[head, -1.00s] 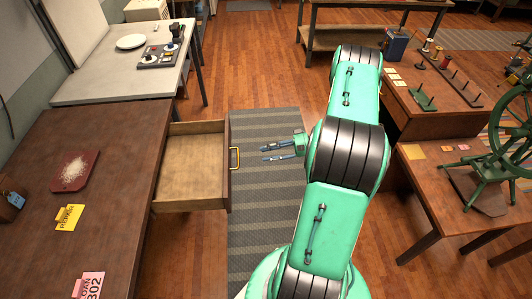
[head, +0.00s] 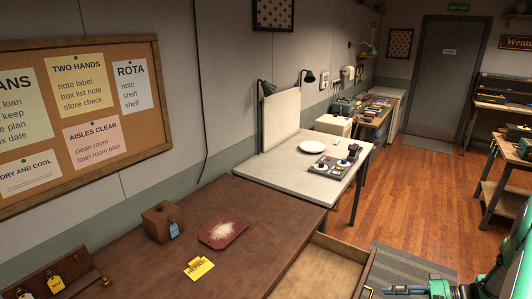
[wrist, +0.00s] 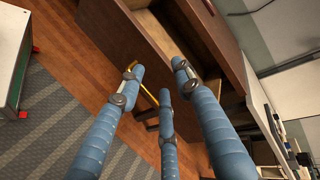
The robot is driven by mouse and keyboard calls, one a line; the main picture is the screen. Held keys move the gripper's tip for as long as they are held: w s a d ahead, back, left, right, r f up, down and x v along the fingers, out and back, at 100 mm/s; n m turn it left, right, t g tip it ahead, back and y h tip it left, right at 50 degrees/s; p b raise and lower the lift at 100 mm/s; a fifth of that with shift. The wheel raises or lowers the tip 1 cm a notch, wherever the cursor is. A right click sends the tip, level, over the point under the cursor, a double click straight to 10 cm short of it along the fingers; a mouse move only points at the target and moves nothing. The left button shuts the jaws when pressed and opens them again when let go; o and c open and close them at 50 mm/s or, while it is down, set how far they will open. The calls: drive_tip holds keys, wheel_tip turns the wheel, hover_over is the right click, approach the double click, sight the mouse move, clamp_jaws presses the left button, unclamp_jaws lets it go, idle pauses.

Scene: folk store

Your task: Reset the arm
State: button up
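My gripper (head: 392,291) shows at the bottom right of the head view, cut by the lower edge, just right of the open drawer (head: 328,268). In the wrist view its blue fingers (wrist: 158,80) are spread apart, with nothing held between them. The drawer's yellow handle (wrist: 150,97) shows behind the fingers there; I cannot tell the exact gap. My green arm (head: 500,272) is mostly out of the head view at the right edge.
The brown desk (head: 262,205) holds a red tray (head: 210,239) of white grains, a yellow card (head: 199,268) and a wooden box (head: 160,221). A white table (head: 275,172) stands beyond. Open wood floor (head: 425,190) and a striped mat (head: 415,268) lie to the right.

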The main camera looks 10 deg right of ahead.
drive_tip(key=s+a+r+n+g+h, duration=0.1)
drive_tip(key=a+r+n+g+h, duration=0.4)
drive_tip(key=a+r, duration=1.6)
drive_tip(key=s+a+r+n+t+h, duration=0.2)
drive_tip(key=s+a+r+h, duration=0.4)
drive_tip(key=s+a+r, duration=0.7)
drive_tip(key=s+r+t, duration=0.1)
drive_tip(key=s, duration=0.3)
drive_tip(key=shift+a+r, duration=0.3)
drive_tip(key=shift+a, duration=0.05)
